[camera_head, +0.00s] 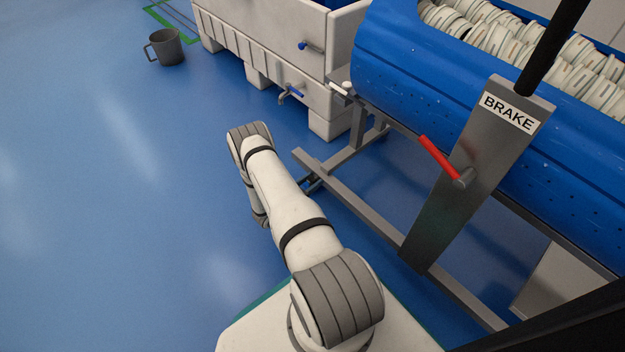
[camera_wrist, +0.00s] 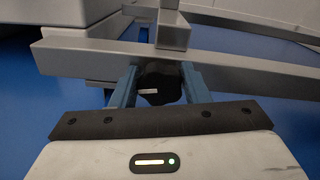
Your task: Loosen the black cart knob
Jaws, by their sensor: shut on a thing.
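The black cart knob (camera_wrist: 160,86) shows in the wrist view, below a grey steel beam of the cart frame. It has a small pale mark on its face. My gripper (camera_wrist: 160,92) has one blue finger on each side of the knob and is shut on it.
The cart carries a blue perforated tub (camera_head: 430,75) filled with pale discs. A BRAKE plate (camera_head: 475,165) with a red handle (camera_head: 438,157) stands on its side. A white tank (camera_head: 270,50) with taps is behind. A dark jug (camera_head: 167,48) stands on the open blue floor at left.

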